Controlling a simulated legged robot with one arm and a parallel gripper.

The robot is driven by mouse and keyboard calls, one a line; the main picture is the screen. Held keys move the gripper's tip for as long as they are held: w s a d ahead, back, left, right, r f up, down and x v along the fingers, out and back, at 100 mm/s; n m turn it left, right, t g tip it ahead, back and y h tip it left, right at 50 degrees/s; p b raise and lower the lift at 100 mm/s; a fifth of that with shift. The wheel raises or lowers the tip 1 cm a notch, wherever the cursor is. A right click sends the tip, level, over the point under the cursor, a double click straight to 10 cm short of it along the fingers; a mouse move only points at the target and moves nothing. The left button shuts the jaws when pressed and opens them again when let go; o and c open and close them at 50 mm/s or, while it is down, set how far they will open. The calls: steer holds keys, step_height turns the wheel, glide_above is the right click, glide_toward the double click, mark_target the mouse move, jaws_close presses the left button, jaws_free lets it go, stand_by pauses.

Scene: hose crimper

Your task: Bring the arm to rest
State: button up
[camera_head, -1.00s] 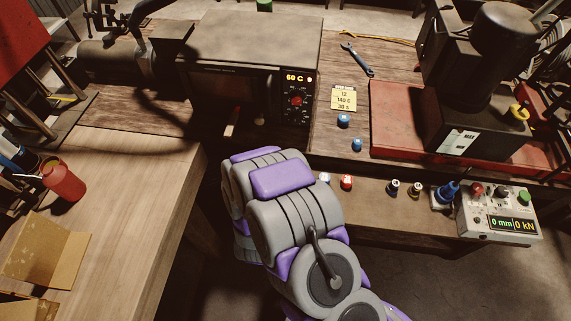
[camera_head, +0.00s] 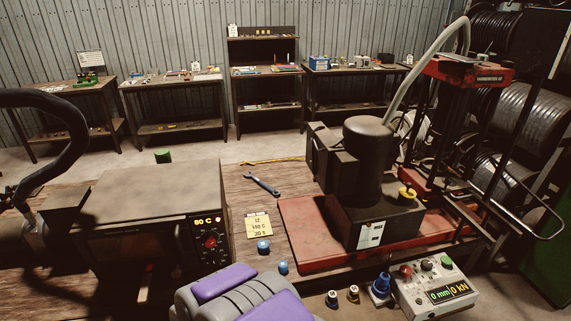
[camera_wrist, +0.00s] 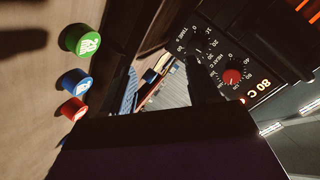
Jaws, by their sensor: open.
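My arm (camera_head: 235,295), grey with purple pads, shows folded at the bottom edge of the head view, in front of the oven and bench. The gripper end is hidden there. In the wrist view, part of my gripper (camera_wrist: 190,125) shows as a dark block across the bottom, with a dark narrow piece rising from it. It is open, and I see nothing held. The oven's control panel (camera_wrist: 233,75), with a red knob and a lit 80 C display, is beyond it. A green cap (camera_wrist: 82,40), a blue cap (camera_wrist: 72,80) and a red cap (camera_wrist: 73,109) lie to the left.
The oven (camera_head: 160,205) stands left of my arm. A yellow note (camera_head: 259,225), a wrench (camera_head: 262,184) and small blue pieces lie on the bench to its right. The red-based crimper (camera_head: 300,235) and a readout box (camera_head: 437,292) stand at right. Open floor lies behind the bench.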

steer(key=s+d+r+n+g+b, duration=0.1)
steer(key=s+d+r+n+g, duration=0.25)
steer(key=d+r+g, duration=0.2)
steer(key=s+d+r+n+g, duration=0.2)
steer(key=s+d+r+g, duration=0.2)
steer(key=d+r, duration=0.25)
steer(key=s+d+r+n+g+h, duration=0.1)
steer(key=s+d+r+g, duration=0.1)
steer(key=s+d, duration=0.8)
steer(key=s+d+r+n+g+h+b, duration=0.1)
steer(key=s+d+r+g, duration=0.2)
steer(key=s+d, duration=0.7)
steer(key=shift+s+r+h, duration=0.4)
steer(key=shift+s+r, duration=0.3)
steer(key=shift+s, duration=0.25)
steer(key=shift+g, duration=0.25)
stand_by(3.6)
